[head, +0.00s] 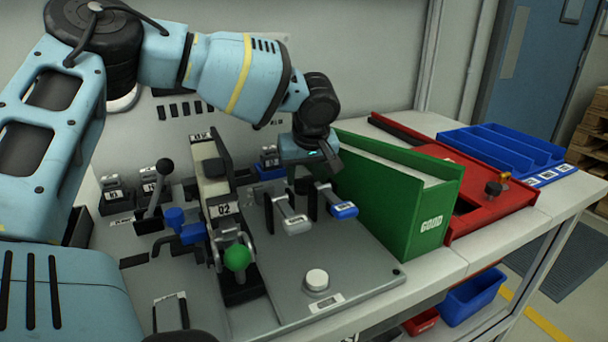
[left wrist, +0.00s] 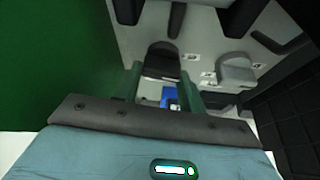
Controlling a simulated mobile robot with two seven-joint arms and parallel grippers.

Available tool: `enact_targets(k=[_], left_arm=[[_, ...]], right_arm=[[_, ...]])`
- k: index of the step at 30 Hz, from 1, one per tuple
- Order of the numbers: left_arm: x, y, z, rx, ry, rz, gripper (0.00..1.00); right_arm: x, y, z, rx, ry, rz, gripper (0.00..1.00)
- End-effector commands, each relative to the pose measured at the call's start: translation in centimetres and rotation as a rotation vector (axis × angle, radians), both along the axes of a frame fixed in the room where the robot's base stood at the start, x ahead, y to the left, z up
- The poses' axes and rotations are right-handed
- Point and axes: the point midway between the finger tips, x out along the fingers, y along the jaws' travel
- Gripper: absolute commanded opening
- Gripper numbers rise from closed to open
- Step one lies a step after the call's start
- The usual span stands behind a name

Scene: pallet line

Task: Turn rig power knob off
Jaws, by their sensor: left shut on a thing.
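My left gripper (head: 318,162) reaches down beside the green "GOOD" bin (head: 432,225), behind the clamps with the grey handle (head: 291,216) and the blue handle (head: 343,210). In the left wrist view its two fingers (left wrist: 160,88) are close together, with a small blue and white piece (left wrist: 169,97) showing between them. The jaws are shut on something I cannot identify. A round white knob (head: 317,280) stands on the front of the grey rig plate (head: 365,275), apart from the gripper. Its label is too small to read. My right gripper is not in view.
A green ball-topped lever (head: 237,257), a blue clamp (head: 183,225) and a black ball lever (head: 160,190) stand on the left. A red tray (head: 470,225) and a blue divided tray (head: 500,150) lie right of the green bin. The plate around the white knob is clear.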

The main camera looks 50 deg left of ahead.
Motion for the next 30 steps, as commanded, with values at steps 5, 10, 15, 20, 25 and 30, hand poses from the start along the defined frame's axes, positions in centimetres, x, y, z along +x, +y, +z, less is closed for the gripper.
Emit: enact_targets(k=[5,10,15,20,25,30], left_arm=[[0.12,0.02,0.13,0.001,-0.005,0.090,0.17],[0.08,-0.01,0.14,0.001,-0.003,0.140,0.17],[0.08,-0.01,0.15,0.000,-0.004,0.162,0.17],[0.08,0.00,0.16,-0.001,-0.004,0.166,0.17],[0.08,0.01,0.17,-0.001,-0.004,0.166,0.17],[0.07,0.01,0.15,-0.001,-0.004,0.166,0.54]], right_arm=[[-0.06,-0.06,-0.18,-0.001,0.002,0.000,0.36],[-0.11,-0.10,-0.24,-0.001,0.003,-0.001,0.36],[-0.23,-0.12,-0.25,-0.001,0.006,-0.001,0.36],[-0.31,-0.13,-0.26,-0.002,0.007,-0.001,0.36],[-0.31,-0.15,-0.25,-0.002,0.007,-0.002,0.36],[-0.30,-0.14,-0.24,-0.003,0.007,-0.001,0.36]])
